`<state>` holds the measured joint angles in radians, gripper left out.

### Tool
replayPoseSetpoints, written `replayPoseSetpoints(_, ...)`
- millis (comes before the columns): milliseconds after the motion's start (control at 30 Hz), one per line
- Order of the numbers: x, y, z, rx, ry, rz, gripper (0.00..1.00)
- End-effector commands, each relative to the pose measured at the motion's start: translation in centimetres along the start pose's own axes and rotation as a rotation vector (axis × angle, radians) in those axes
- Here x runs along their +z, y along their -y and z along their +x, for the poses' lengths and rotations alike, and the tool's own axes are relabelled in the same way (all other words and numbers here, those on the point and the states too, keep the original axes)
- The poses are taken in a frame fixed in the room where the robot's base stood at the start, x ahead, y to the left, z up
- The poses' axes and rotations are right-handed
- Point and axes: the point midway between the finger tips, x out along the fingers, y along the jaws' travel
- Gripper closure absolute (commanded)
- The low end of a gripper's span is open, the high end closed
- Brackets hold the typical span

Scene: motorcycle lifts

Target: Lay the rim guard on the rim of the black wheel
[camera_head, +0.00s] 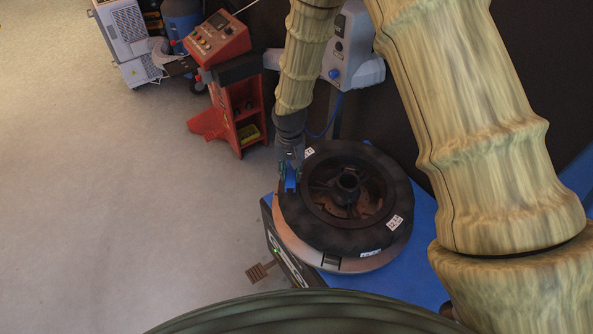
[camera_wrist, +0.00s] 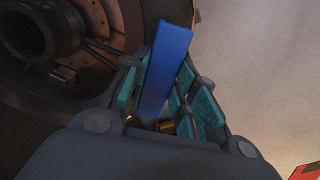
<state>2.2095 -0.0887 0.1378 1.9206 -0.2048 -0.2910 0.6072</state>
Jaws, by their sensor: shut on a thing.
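The black wheel (camera_head: 317,234) lies flat on a round metal turntable, its hub and spokes facing up. Its dark tyre and spokes also show at the left of the wrist view (camera_wrist: 95,88). The rim guard is a blue strip (camera_wrist: 166,62), held upright between the teal-padded fingers of my gripper (camera_wrist: 170,100). I cannot tell whether the guard touches the wheel.
The metal turntable (camera_head: 345,264) sits on a blue-topped machine (camera_head: 424,240). A red machine (camera_head: 220,50) with a control panel stands behind left. A grey box (camera_head: 350,50) stands behind the wheel. The floor at left is clear, apart from a pedal (camera_head: 259,271).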

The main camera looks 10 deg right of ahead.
Motion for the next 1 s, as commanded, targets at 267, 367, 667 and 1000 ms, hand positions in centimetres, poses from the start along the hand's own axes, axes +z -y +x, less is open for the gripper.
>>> replayPoseSetpoints(267, -1.5, -1.2, 0.2, -0.001, 0.002, -0.002, 0.88)
replayPoseSetpoints(367, -1.8, -1.7, 0.8, 0.001, 0.004, -0.004, 0.88)
replayPoseSetpoints(667, -1.8, -1.7, 3.5, 0.001, 0.004, -0.003, 0.88)
replayPoseSetpoints(1000, -1.8, -1.6, 3.9, 0.001, 0.002, -0.003, 0.88)
